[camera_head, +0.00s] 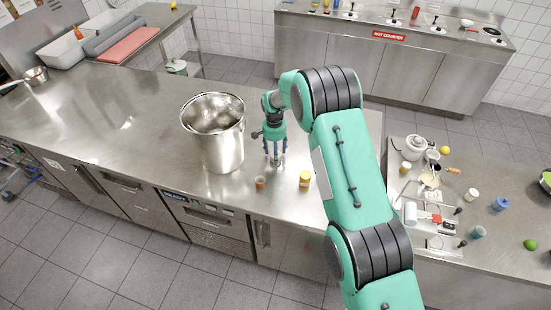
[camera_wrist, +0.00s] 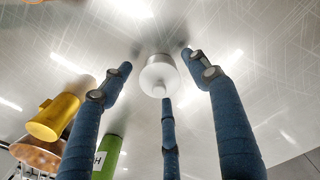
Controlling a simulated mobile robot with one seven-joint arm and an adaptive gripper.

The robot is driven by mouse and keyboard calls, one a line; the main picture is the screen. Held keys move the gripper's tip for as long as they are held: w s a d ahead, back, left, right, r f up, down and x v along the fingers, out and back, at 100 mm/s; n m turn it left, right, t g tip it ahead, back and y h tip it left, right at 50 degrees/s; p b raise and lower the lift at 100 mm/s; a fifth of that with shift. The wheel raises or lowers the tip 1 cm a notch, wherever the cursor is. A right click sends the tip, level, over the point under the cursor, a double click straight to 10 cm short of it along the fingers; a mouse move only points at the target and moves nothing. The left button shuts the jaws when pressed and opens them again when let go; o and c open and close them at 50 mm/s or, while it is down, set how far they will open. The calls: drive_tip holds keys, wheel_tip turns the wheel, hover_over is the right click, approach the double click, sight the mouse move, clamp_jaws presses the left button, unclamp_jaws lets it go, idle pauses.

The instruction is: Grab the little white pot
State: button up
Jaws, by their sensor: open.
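A little white pot (camera_wrist: 158,76) with a small round knob shows in the wrist view. It stands on the steel counter (camera_wrist: 250,50), between and beyond my finger tips. My gripper (camera_wrist: 164,85) is open, its three blue fingers spread around the pot with visible gaps. In the head view, my gripper (camera_head: 275,160) points down over the counter, just right of a large steel stockpot. The pot is mostly hidden by the fingers there.
The tall stockpot (camera_head: 214,132) stands close left of my gripper. A yellow jar (camera_head: 305,180) and a small orange-brown jar (camera_head: 260,183) are near the counter's front edge. A green item (camera_wrist: 106,158) shows in the wrist view. Another white vessel (camera_head: 415,147) stands on the right counter.

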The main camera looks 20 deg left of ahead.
wheel_tip(320, 180, up, 13)
drive_tip(key=shift+a+b, duration=0.15)
drive_tip(key=shift+b, duration=0.3)
drive_tip(key=shift+w+f, duration=0.1)
idle(0.4)
drive_tip(key=shift+n, duration=0.3)
drive_tip(key=n+b, duration=0.2)
drive_tip(key=s+d+n+t+b, duration=0.1)
drive_tip(key=n, duration=0.2)
drive_tip(key=s+n+y+b, duration=0.1)
drive_tip(key=n+b, duration=0.1)
drive_tip(key=shift+d+n+t+b, duration=0.15)
drive_tip(key=shift+n+t+b, duration=0.15)
drive_tip(key=shift+f, duration=0.15)
